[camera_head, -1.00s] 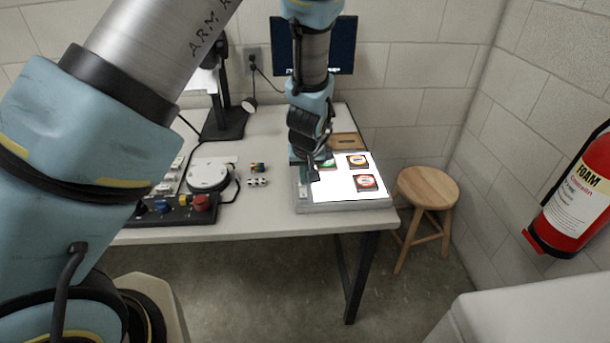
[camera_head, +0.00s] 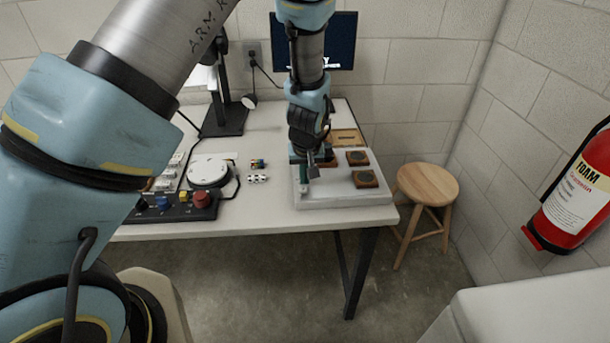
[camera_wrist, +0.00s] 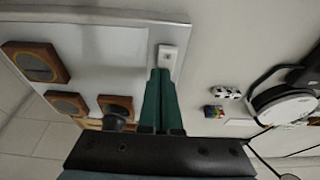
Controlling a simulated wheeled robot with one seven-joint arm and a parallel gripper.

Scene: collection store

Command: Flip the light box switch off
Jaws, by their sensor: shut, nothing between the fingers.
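The light box (camera_head: 345,200) lies at the right end of the white table, and its top panel is unlit and grey. Small wooden-framed pieces (camera_head: 365,179) rest on it. The white switch (camera_wrist: 167,57) shows in the wrist view on the box's border, right at the fingertips. My gripper (camera_head: 305,188) is over the box's left edge, pointing down. In the wrist view its green fingers (camera_wrist: 161,78) are together and empty, with the tips touching or very close to the switch. The exact contact is hidden.
A control panel with coloured buttons (camera_head: 175,208) and a round white device (camera_head: 208,172) stand left of the box. Small patterned blocks (camera_head: 257,179) lie between. A wooden stool (camera_head: 427,186) stands right of the table, and a fire extinguisher (camera_head: 575,195) hangs at far right.

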